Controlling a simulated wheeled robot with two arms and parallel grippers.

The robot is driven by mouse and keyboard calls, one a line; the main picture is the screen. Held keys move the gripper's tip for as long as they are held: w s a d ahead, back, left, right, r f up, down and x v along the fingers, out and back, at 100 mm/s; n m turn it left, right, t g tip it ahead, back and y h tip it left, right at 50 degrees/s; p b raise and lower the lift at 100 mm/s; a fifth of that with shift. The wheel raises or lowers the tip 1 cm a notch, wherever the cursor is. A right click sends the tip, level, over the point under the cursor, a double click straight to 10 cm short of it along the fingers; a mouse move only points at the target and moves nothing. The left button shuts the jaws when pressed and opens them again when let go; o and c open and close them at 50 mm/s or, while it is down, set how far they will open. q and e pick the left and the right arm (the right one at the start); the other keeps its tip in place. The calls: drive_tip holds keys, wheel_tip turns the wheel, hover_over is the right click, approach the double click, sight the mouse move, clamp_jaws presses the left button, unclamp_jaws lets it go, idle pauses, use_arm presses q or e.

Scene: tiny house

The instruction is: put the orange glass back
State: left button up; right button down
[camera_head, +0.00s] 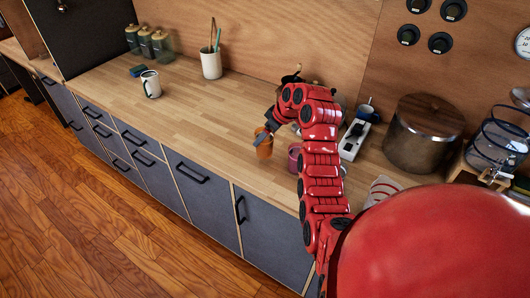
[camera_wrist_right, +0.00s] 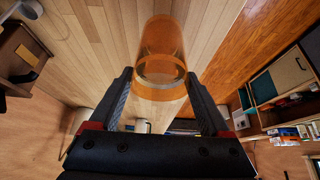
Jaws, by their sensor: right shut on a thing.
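The orange glass (camera_head: 264,148) is at my right gripper (camera_head: 266,135), near the front edge of the wooden counter (camera_head: 205,110). In the right wrist view the see-through orange glass (camera_wrist_right: 162,48) sits between the two fingers of my right gripper (camera_wrist_right: 160,82), which are shut on it. I cannot tell whether the glass touches the counter or is held just above it. My red right arm hides part of the counter behind it. My left gripper is in neither view.
A pink mug (camera_head: 294,156) stands close to the right of the glass, partly behind my arm. A white power strip (camera_head: 353,140) and a large pot (camera_head: 425,132) are farther right. A white mug (camera_head: 150,84) and a utensil cup (camera_head: 211,64) stand left. The counter between is clear.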

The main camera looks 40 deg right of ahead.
drive_tip(key=shift+w+d+r+p, duration=0.15)
drive_tip(key=shift+w+d+p, duration=0.1)
drive_tip(key=shift+w+p, duration=0.15)
drive_tip(key=shift+w+d, duration=0.2)
drive_tip(key=shift+w, duration=0.05)
drive_tip(key=shift+w+d, duration=0.15)
drive_tip(key=shift+d, duration=0.05)
drive_tip(key=shift+w+f+p, duration=0.15)
drive_tip(key=shift+f+p, duration=0.05)
drive_tip(key=shift+p, duration=0.2)
wheel_tip(320, 180, down, 3)
drive_tip(key=shift+f+p, duration=0.1)
drive_tip(key=shift+p, duration=1)
drive_tip(key=shift+f, duration=0.15)
drive_tip(key=shift+f+b, duration=0.1)
drive_tip(key=shift+b, duration=0.2)
unclamp_jaws()
drive_tip(key=shift+d, duration=0.1)
